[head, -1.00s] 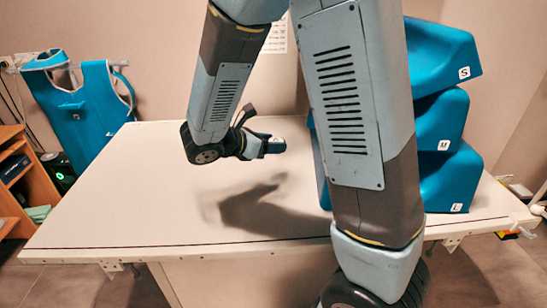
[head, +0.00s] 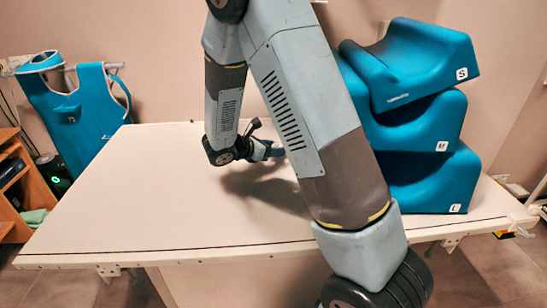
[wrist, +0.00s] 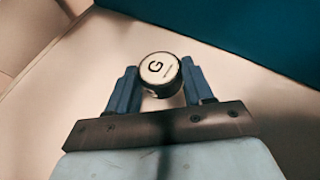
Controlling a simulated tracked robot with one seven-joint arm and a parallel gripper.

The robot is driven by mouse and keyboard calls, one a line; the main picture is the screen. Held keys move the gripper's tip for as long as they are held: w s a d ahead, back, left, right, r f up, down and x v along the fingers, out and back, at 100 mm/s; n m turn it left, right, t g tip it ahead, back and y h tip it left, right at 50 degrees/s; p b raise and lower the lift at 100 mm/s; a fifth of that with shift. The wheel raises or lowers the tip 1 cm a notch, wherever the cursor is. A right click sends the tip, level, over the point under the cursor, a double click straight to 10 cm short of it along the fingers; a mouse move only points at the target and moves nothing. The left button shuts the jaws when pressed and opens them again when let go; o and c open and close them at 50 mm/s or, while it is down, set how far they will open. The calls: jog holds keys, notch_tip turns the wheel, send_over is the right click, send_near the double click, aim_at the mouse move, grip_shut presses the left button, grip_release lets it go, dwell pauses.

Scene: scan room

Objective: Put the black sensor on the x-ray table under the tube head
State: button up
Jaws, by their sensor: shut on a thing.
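My gripper (wrist: 159,72) is shut on a small round thing (wrist: 157,68) in the wrist view. It has a dark rim and a pale face marked with a black G, and sits between the two blue fingers. I cannot tell whether it is the black sensor. In the head view my gripper (head: 271,152) is over the middle of the pale x-ray table (head: 130,195), with its shadow close below it. What it holds is hidden there. No tube head shows in either view.
Stacked blue wedge cushions marked S (head: 425,62), M (head: 425,118) and L (head: 435,185) stand on the table's right side, close to my arm. A blue apron (head: 75,110) hangs at the left by a wooden shelf (head: 20,185). The table's left half is clear.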

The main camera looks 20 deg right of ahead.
aim_at(273, 164)
jog(key=shift+w+d+f, duration=0.15)
jog(key=shift+w+f, duration=0.2)
jog(key=shift+f, duration=1.6)
jog(key=shift+f, duration=0.1)
jog(key=o, duration=1.2)
jog(key=v, duration=1.2)
